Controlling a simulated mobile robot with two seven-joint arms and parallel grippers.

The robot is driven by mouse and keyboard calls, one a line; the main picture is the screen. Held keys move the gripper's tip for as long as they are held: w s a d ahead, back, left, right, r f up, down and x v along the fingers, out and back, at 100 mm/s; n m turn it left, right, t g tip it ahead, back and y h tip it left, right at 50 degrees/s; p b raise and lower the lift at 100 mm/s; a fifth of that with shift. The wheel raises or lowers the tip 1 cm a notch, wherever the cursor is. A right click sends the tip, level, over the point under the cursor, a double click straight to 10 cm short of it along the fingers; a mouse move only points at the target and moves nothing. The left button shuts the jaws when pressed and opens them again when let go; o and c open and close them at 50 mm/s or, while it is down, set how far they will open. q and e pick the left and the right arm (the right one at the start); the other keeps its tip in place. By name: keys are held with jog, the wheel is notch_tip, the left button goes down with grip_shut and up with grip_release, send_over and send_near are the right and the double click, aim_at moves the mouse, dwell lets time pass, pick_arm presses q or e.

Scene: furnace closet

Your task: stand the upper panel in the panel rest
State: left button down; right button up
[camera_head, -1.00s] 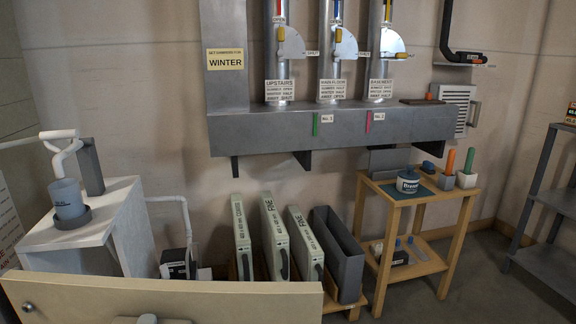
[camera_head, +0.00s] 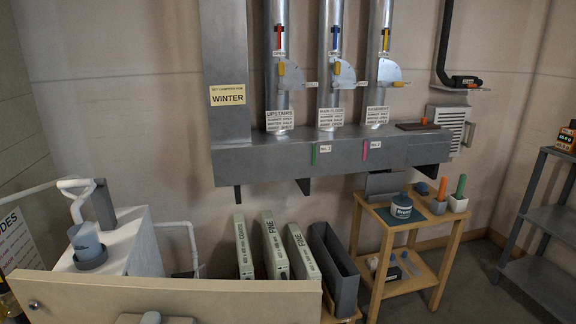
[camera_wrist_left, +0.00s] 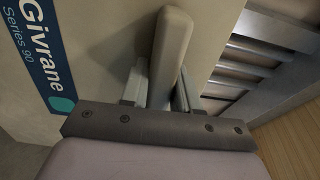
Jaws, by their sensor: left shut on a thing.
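The upper panel (camera_head: 90,294) is a wide beige sheet along the bottom left of the head view, with a round fastener near its left corner. In the left wrist view I see a beige panel face (camera_wrist_left: 105,45) with a blue Givrane Series 90 label and a bar-like handle (camera_wrist_left: 172,50). My left gripper (camera_wrist_left: 160,90) is shut on that handle, one finger at each side. A pale fitting shows at the panel's lower edge in the head view. My right gripper is out of view. I cannot make out the panel rest.
Several upright filters (camera_head: 276,252) and a grey bin (camera_head: 334,270) stand behind the panel. A wooden table (camera_head: 385,210) and grey shelves (camera_head: 545,215) are at right. Bare floor shows between them.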

aim_at(154, 304)
pick_arm(q)
jog(key=shift+r+p, duration=1.3)
jog(key=shift+r, duration=0.5)
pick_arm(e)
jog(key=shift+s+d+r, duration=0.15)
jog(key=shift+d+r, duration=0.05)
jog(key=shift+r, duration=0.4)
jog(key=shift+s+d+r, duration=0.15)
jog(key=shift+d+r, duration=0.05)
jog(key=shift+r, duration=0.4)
pick_arm(q)
jog(key=shift+f, duration=0.15)
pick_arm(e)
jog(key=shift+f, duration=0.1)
